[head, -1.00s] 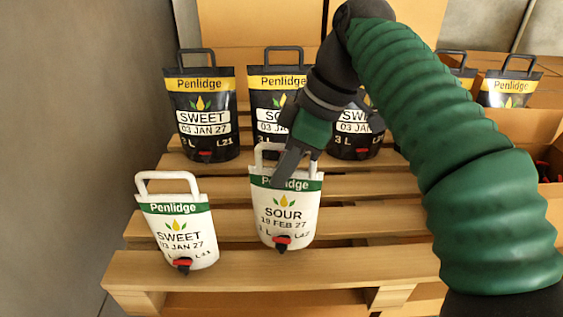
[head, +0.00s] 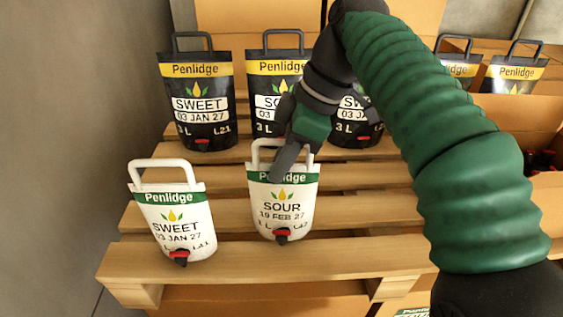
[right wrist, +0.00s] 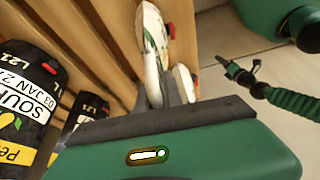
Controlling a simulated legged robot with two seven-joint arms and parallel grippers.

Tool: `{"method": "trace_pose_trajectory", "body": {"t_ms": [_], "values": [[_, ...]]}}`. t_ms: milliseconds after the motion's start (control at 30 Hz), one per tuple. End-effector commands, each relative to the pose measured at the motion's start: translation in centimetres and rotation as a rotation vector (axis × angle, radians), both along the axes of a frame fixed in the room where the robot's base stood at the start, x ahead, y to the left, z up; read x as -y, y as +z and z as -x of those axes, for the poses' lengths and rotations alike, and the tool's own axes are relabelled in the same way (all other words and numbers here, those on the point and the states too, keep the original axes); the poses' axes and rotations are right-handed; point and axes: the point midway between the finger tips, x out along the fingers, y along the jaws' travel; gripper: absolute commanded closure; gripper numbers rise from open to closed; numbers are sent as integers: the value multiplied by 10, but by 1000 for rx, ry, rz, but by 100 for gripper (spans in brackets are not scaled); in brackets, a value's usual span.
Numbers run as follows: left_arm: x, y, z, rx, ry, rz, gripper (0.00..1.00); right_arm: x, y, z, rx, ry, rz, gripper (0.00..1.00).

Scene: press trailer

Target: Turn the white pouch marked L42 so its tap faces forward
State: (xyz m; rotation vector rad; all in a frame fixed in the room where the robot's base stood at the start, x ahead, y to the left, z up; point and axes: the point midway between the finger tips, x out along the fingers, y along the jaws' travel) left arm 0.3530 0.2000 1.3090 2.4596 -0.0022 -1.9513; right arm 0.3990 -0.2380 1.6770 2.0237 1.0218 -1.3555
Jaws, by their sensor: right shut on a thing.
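The white pouch L42 (head: 284,203) stands near the pallet's front, with a green Penlidge band and "SOUR 19 FEB 27" on its face. Its red and black tap (head: 282,236) is low on the front, towards my head camera. The right wrist view shows the pouch edge-on (right wrist: 152,45) beyond the fingers. My left gripper (right wrist: 242,73) shows small over the floor in that view, away from the pouches; its jaws are unclear.
A white SWEET pouch (head: 173,222) stands to the left, slightly tilted, with a gap between. Several black pouches (head: 197,105) stand in a row behind on the slatted pallet (head: 220,273). Cardboard boxes (head: 520,115) are at the right; a grey wall (head: 70,130) is at the left.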

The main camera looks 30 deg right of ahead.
Motion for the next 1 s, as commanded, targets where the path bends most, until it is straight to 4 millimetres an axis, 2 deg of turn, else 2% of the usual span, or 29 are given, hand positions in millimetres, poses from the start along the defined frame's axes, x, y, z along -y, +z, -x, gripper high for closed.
{"method": "trace_pose_trajectory", "body": {"t_ms": [367,400,600,867,1000], "values": [[0,-4,0,0,0,0,65,0,-3,2,6,-1,0,100],[0,-5,0,0,0,0,65,0,-3,2,6,-1,0,88],[0,-4,0,0,0,0,65,-1,-4,1,4,0,0,64],[0,-5,0,0,0,0,65,0,-6,0,-3,-1,0,64],[0,-6,0,0,0,0,65,5,6,2,1,-3,2,64]]}}
